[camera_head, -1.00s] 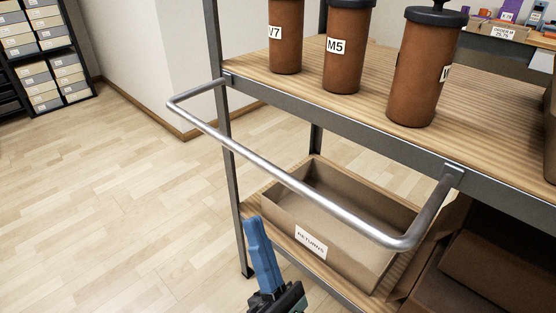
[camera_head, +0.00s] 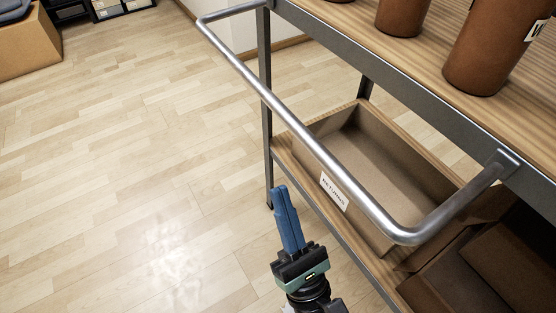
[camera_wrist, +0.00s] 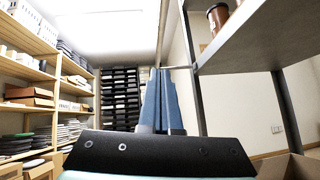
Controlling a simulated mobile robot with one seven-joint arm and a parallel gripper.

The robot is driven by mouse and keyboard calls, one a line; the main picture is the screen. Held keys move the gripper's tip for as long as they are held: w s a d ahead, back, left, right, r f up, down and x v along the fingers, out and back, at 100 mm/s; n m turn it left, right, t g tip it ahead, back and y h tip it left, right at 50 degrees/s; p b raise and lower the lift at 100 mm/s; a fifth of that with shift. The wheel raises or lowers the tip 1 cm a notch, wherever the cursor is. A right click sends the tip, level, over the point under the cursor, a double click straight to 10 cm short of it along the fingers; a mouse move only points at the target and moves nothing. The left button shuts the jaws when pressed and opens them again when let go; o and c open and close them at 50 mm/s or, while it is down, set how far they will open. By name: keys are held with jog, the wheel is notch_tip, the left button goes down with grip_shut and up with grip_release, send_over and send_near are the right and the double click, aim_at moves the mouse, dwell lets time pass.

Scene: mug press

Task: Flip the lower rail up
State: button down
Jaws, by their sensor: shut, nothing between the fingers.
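The rail (camera_head: 307,145) is a silver U-shaped bar hinged at the front edge of the upper shelf (camera_head: 440,105). It sticks out from the shelf in front of the rack. My gripper (camera_head: 285,191) has blue fingers, shut with nothing between them, pointing up. In the head view it appears just below and left of the rail, apart from it in the picture; the exact depth gap is hard to tell. In the wrist view the blue fingers (camera_wrist: 161,75) point ahead beside a rack post, and the rail is not clearly seen.
An open cardboard box labelled RETURNS (camera_head: 347,170) stands on the lower shelf (camera_head: 335,222) behind the rail. Brown canisters (camera_head: 487,52) stand on the upper shelf. A rack post (camera_head: 266,110) rises behind my gripper. The floor (camera_head: 130,180) to the left is clear.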

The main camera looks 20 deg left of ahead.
jog(key=s+d+r+p+x, duration=0.1)
jog(key=r+x, duration=0.1)
jog(key=x, duration=1)
jog(key=shift+d, duration=0.4)
